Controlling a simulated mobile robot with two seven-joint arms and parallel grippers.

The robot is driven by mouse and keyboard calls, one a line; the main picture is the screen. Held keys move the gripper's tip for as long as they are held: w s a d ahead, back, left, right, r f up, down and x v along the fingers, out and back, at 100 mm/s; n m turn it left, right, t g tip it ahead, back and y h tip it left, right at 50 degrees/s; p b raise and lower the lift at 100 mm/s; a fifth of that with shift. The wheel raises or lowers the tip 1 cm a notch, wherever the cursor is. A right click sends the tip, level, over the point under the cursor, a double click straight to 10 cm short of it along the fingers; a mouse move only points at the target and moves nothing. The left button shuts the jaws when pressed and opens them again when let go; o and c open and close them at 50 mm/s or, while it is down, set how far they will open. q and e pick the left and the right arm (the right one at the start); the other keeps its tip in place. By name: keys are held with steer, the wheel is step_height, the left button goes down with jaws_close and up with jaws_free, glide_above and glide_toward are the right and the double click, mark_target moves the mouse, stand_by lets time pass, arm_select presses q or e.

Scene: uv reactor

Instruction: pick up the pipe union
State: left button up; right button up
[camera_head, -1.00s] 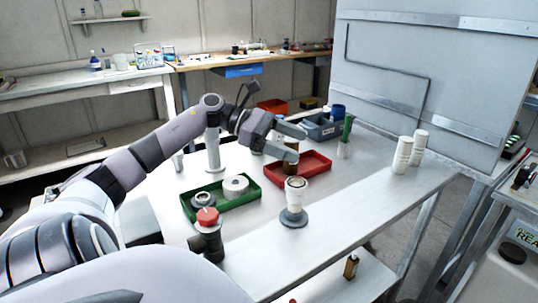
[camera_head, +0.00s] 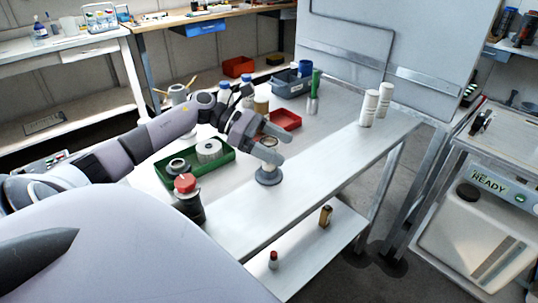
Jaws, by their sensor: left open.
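A grey ringed fitting (camera_head: 179,168), which looks like the pipe union, sits at the left end of the green tray (camera_head: 217,170). A white roll (camera_head: 209,149) sits beside it in the tray. My left gripper (camera_head: 282,147) is open, to the right of the tray, with its fingers pointing right. It is over a pale cylinder on a round grey base (camera_head: 268,177) and hides most of the cylinder's upper part. I see nothing between the fingers, and I cannot tell whether they touch the cylinder. My right gripper is not in view.
A dark fitting with a red cap (camera_head: 187,190) stands in front of the green tray. A red tray (camera_head: 288,119) and a blue-grey bin (camera_head: 291,86) are behind the gripper. Two white bottles (camera_head: 376,104) stand at the right. The table's right front is clear.

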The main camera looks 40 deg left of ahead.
arm_select(q)
jaws_close()
step_height(320, 180, up, 18)
steer(key=shift+b, duration=0.45)
stand_by(0.4)
